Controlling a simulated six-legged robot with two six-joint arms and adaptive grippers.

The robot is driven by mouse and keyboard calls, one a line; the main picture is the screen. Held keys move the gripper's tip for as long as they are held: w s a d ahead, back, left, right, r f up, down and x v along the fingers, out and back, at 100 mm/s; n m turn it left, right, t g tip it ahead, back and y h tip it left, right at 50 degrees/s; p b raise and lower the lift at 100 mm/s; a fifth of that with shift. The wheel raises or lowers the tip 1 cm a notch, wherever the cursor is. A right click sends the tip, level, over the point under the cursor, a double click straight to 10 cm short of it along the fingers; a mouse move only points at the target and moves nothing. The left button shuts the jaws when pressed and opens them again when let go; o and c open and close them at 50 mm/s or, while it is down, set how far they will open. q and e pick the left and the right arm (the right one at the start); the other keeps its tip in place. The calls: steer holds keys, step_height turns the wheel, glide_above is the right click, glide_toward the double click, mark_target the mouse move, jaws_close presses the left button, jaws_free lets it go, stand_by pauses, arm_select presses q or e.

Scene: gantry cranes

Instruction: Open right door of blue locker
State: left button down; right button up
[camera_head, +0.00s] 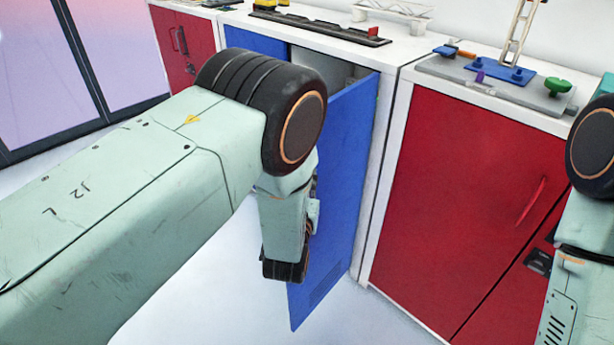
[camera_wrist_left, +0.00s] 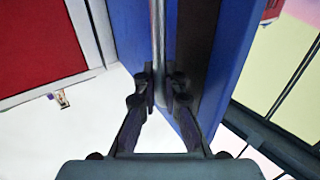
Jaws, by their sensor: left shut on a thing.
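The blue locker (camera_head: 378,190) stands in the middle of the head view, with a white frame and top. Its right door (camera_head: 345,150) is ajar and swung outward, and a strip of the pale interior (camera_head: 320,65) shows above it. The blue left door (camera_head: 255,40) is mostly hidden behind my arm. In the left wrist view, my left gripper (camera_wrist_left: 160,88) is shut on the upright grey handle (camera_wrist_left: 157,40) of a blue door (camera_wrist_left: 225,60). My own arm hides the handle in the head view. My right arm shows at the right edge, its gripper out of view.
A red locker (camera_head: 465,190) stands close on the right, with another red one (camera_head: 185,40) at the back left. Model crane parts and a grey board (camera_head: 490,82) lie on the tops. Pale floor (camera_head: 365,315) is clear before the blue locker.

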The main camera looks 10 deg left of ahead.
arm_select(q)
steer(key=shift+a+f, duration=0.3)
steer(key=c, duration=1.4)
jaws_free()
steer(key=shift+s+d+r, duration=0.1)
steer(key=shift+s+r, duration=0.05)
steer(key=shift+r, duration=0.1)
steer(key=shift+c, duration=0.2)
steer(key=shift+w, duration=0.2)
